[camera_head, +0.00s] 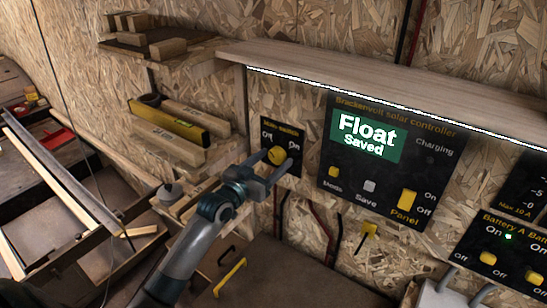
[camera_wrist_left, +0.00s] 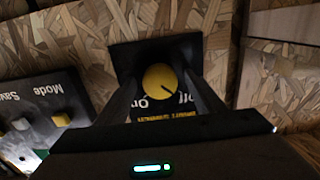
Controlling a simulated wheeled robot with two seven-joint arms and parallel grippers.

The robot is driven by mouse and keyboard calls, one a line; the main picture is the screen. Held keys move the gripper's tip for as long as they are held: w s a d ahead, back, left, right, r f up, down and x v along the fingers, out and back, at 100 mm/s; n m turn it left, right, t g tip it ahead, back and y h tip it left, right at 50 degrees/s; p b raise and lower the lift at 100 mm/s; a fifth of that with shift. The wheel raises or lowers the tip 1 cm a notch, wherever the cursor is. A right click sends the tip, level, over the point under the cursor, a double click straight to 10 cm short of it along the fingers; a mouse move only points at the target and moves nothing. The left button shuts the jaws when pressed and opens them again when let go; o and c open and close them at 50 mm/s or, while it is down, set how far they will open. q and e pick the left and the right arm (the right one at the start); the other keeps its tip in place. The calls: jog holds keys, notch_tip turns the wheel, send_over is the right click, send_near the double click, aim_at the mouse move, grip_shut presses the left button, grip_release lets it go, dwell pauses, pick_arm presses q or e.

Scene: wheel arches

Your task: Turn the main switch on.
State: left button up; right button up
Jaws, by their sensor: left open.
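My left gripper (camera_head: 274,163) is open, with one finger on each side of the knob. Gaps show between the knob and both fingers in the left wrist view (camera_wrist_left: 162,95). My right gripper is not in view.
The solar controller panel (camera_head: 436,170) is right of the switch, its screen (camera_head: 366,137) reading Float Saved. A wooden shelf (camera_head: 380,80) with a light strip overhangs both. The battery panel (camera_head: 490,241) is at lower right. A yellow level (camera_head: 170,122) lies on a shelf at left.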

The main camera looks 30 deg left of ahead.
pick_arm(q)
jog(key=shift+w, duration=0.3)
jog(key=shift+c, duration=0.3)
jog(key=c, duration=1)
